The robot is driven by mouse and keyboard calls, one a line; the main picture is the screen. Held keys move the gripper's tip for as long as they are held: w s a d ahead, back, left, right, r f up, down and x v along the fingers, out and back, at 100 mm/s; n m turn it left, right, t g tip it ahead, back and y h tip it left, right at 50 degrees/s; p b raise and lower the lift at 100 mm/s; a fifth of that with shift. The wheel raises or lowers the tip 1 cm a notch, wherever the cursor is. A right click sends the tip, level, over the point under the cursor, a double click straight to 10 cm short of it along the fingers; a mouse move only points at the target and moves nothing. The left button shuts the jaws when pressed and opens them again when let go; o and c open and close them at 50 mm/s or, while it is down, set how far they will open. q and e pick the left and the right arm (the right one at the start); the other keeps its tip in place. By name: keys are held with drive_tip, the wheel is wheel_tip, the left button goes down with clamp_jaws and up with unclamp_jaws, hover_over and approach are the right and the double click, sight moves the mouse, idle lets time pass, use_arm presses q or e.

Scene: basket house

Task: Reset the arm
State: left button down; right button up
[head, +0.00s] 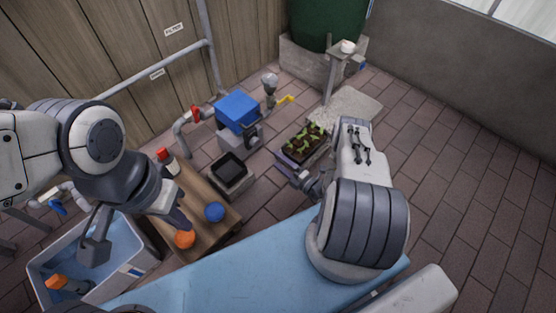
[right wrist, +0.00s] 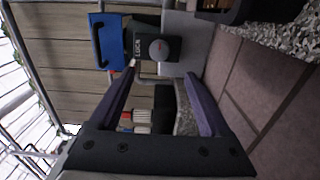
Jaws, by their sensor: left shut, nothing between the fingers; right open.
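My left gripper (head: 182,220) hangs from the left arm over the small wooden table (head: 222,224). Its fingers are together and empty, close above an orange ball (head: 185,239); I cannot tell whether they touch it. My right gripper (head: 302,181) is at the near end of the seedling tray (head: 290,158), partly hidden by its own arm. In the right wrist view its two fingers (right wrist: 160,72) are spread, with nothing held between them.
A blue ball (head: 214,211) and a red-capped bottle (head: 167,162) are on the table. A white crate (head: 140,266) stands at lower left. A black tray (head: 230,168), blue-lidded box (head: 237,108) and green barrel (head: 325,22) stand beyond. Brick floor at right is clear.

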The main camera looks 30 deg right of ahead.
drive_tip(key=w+a+r+n+g+y+p, duration=0.1)
drive_tip(key=a+r+n+g+y+p, duration=0.1)
drive_tip(key=a+r+n+g+y, duration=0.6)
drive_tip(key=w+a+r+n+g+y+p, duration=0.15)
drive_tip(key=a+r+n+g, duration=0.35)
drive_tip(key=a+r+n, duration=0.8)
drive_tip(key=s+a+r+n+g+h+p, duration=0.1)
drive_tip(key=s+a+r+n+g+p, duration=0.1)
drive_tip(key=s+a+r+n+g, duration=0.3)
drive_tip(key=s+r+n+g+h+p, duration=0.1)
drive_tip(key=s+r+n+g, duration=0.25)
drive_tip(key=r, duration=0.45)
drive_tip(key=s+a+r+n+g+h+p, duration=0.2)
drive_tip(key=s+r+n+h+p, duration=0.1)
drive_tip(key=s+r+n+h, duration=0.8)
drive_tip(key=s+d+r+n+t+h+p, duration=0.2)
drive_tip(key=s+d+r+n+t+p, duration=0.4)
drive_tip(key=n, duration=1.1)
wheel_tip(320, 180, up, 40)
drive_tip(key=s+p, duration=0.2)
drive_tip(key=p, duration=3.4)
drive_tip(key=shift+s, duration=0.35)
